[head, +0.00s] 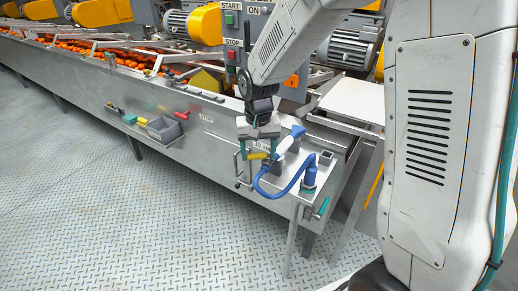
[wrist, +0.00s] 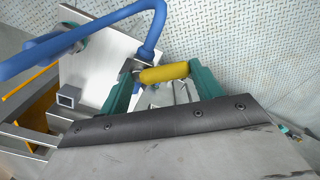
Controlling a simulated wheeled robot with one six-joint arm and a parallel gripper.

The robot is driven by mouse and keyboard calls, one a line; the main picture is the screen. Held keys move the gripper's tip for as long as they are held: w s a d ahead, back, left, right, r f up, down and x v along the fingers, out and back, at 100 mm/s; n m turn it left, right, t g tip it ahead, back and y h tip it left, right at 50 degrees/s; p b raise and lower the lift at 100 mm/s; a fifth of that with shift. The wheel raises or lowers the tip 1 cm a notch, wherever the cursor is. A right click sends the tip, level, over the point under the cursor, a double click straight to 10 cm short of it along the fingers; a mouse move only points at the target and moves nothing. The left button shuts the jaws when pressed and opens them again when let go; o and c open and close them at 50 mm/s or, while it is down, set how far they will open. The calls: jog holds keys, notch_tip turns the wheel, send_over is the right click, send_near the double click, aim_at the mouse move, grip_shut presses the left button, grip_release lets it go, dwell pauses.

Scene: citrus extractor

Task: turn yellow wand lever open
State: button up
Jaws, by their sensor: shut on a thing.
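The yellow wand lever (head: 257,156) is a short yellow bar beside the blue and white wand (head: 291,138) on a small metal shelf (head: 308,182). In the wrist view the lever (wrist: 165,72) lies across the gap between my teal fingers, one at each end of it. My gripper (head: 260,151) points down and is shut on the lever. A blue hose (head: 270,192) loops beneath the wand and up to a blue fitting (head: 310,171) on the shelf. The wand's body is mostly hidden in the wrist view.
A grey bin (head: 164,129) and small coloured handles are on the machine's side panel to the left. A teal handle (head: 321,209) sits under the shelf's right side. The start and stop box (head: 238,35) stands behind my arm. The plated floor (head: 110,210) in front is clear.

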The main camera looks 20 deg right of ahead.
jog(key=n, duration=0.2)
jog(key=s+n, duration=0.1)
jog(key=n, duration=0.2)
jog(key=shift+s, duration=0.2)
jog(key=shift+s+d+n, duration=0.1)
jog(key=shift+s+n, duration=0.15)
jog(key=shift+n, duration=0.95)
jog(key=shift+s+d+n, duration=0.1)
jog(key=shift+s+n, duration=0.1)
jog(key=shift+n, duration=1)
jog(key=o, duration=1)
notch_tip(320, 180, up, 8)
jog(key=shift+f, duration=0.1)
